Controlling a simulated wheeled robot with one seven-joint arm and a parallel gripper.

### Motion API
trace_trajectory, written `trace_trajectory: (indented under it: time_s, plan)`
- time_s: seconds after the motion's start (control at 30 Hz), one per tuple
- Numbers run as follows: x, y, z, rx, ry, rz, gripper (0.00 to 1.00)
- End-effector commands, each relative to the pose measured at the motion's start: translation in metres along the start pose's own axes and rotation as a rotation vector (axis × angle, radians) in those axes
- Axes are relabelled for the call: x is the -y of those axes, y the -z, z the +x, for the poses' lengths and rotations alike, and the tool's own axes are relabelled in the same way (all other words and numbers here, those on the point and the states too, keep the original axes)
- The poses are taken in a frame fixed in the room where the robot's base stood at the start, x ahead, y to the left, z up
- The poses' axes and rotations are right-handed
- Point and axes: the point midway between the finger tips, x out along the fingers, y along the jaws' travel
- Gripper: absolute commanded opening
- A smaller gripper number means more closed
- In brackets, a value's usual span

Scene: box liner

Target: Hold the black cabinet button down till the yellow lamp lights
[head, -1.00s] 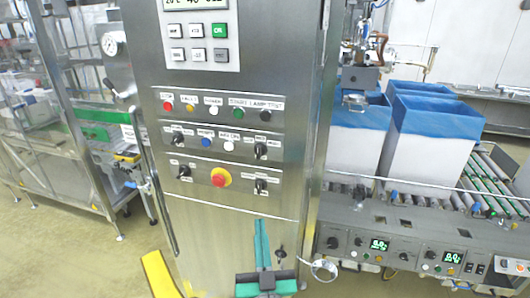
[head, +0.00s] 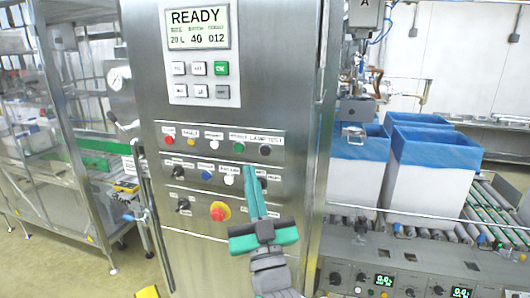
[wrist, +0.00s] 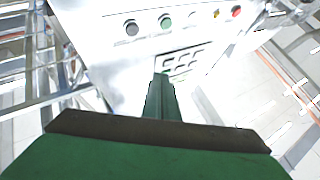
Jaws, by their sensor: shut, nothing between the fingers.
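The black button (head: 265,150) is at the right end of the upper button row on the steel cabinet (head: 290,60), under a label reading "LAMP TEST". It shows in the wrist view too (wrist: 131,27). The yellow lamp (head: 191,142) is in the same row, second from the left, and looks dull, not glowing. In the wrist view the yellow lamp (wrist: 217,14) is small and pale. My gripper (head: 253,170) has green fingers and is shut and empty. Its tips show just below the black button in the head view, apart from it; in the wrist view the fingertips (wrist: 162,76) point at the panel.
A green button (head: 239,147) is directly left of the black one. A red emergency knob (head: 219,212) and several selector switches sit lower. The display (head: 198,28) reads READY. A conveyor (head: 480,225) with blue-lined boxes (head: 415,170) stands to the right.

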Motion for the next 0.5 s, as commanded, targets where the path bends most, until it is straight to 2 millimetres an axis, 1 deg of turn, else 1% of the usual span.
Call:
trace_trajectory:
  time_s: [0.23,0.5]
  plan:
    - [-0.005,-0.004,0.006,0.000,-0.001,0.000,0.00]
    - [-0.022,-0.021,0.029,0.000,-0.001,0.000,0.00]
